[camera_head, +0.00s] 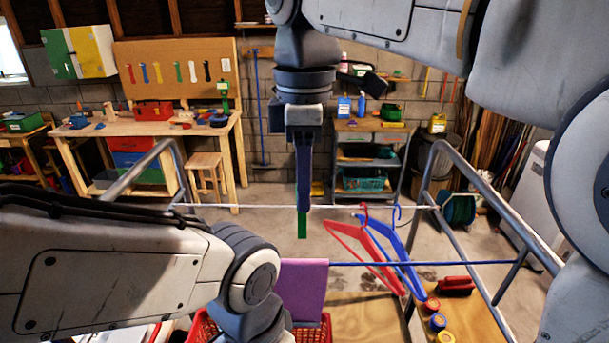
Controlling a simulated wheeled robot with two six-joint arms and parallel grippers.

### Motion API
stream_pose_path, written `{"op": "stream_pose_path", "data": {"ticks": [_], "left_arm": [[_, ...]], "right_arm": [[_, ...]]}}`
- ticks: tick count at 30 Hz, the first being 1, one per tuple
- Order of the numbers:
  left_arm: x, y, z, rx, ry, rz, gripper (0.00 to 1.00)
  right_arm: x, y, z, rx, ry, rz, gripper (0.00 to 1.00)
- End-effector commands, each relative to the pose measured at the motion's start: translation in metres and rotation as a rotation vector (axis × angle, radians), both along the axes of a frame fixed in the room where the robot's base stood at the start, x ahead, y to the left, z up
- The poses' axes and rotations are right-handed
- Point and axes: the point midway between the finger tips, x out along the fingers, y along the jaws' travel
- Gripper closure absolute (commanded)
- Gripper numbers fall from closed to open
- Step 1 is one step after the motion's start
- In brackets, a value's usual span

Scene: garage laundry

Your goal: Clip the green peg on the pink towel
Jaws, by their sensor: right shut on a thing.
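The pink towel (303,289), purplish in this light, hangs over the blue rod (420,264) of the drying rack at the lower middle. The green peg (302,226) points straight down from my right gripper (303,208). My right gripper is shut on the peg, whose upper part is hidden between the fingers. In the picture the peg's lower end is just above the towel's top edge, with a small gap between them. My left arm comes in from the left, and its gripper is out of view below the frame.
A white line (350,207) crosses the rack behind the blue rod. A red hanger (362,245) and a blue hanger (398,250) hang to the right of the towel. A red basket (205,328) is below. A red brush (456,285) and several round lids lie on a wooden surface at right.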

Motion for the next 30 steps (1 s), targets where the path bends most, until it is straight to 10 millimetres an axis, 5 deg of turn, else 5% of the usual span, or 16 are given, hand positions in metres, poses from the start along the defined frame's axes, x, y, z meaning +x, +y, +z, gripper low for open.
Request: {"op": "stream_pose_path", "data": {"ticks": [9,30], "left_arm": [[0.000,0.000,0.000,0.000,0.000,0.000,0.47],[0.000,0.000,-0.028,-0.001,-0.001,-0.001,0.47]], "right_arm": [[0.000,-0.002,0.000,0.000,0.000,0.000,1.00],[0.000,-0.002,-0.036,0.000,0.000,0.001,1.00]]}}
